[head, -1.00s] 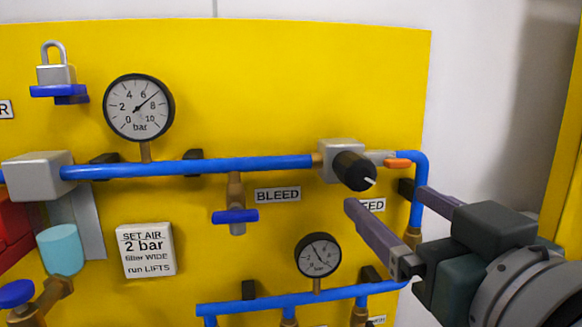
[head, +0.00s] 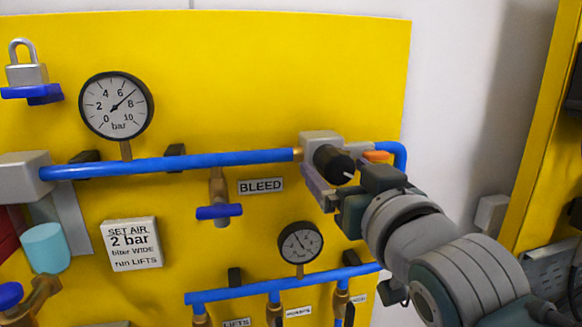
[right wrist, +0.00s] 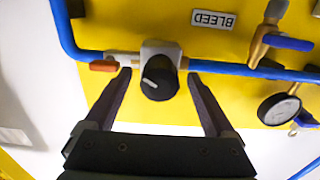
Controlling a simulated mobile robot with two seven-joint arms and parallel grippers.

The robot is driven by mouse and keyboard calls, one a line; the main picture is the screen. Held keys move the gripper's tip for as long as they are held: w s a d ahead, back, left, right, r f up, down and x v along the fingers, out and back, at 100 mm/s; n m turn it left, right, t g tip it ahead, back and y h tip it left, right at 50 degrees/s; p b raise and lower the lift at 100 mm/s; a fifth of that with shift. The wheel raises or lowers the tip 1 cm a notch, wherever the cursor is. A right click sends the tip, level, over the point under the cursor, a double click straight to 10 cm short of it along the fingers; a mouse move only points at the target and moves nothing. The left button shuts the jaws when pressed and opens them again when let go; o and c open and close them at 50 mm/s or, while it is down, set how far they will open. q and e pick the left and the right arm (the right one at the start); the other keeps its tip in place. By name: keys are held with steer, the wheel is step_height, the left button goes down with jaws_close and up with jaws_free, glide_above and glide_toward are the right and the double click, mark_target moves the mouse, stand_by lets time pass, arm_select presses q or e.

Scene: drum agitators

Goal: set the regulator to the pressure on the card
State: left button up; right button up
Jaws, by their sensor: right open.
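The regulator is a grey block (head: 319,142) with a black knob (head: 334,165) bearing a white line, on the upper blue pipe. The large gauge (head: 116,105) on that pipe has its needle between 6 and 8 bar. My right gripper (head: 345,178) is open at the knob. In the right wrist view the knob (right wrist: 160,79) lies between the open fingers of my right gripper (right wrist: 159,76), with gaps on both sides. My left gripper is not in view.
An orange handle (head: 376,156) sits just right of the knob. A blue-handled bleed valve (head: 218,211) hangs below the pipe. A smaller gauge (head: 300,242) stands on the lower blue pipe.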

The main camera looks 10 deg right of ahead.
steer(key=c, duration=1.4)
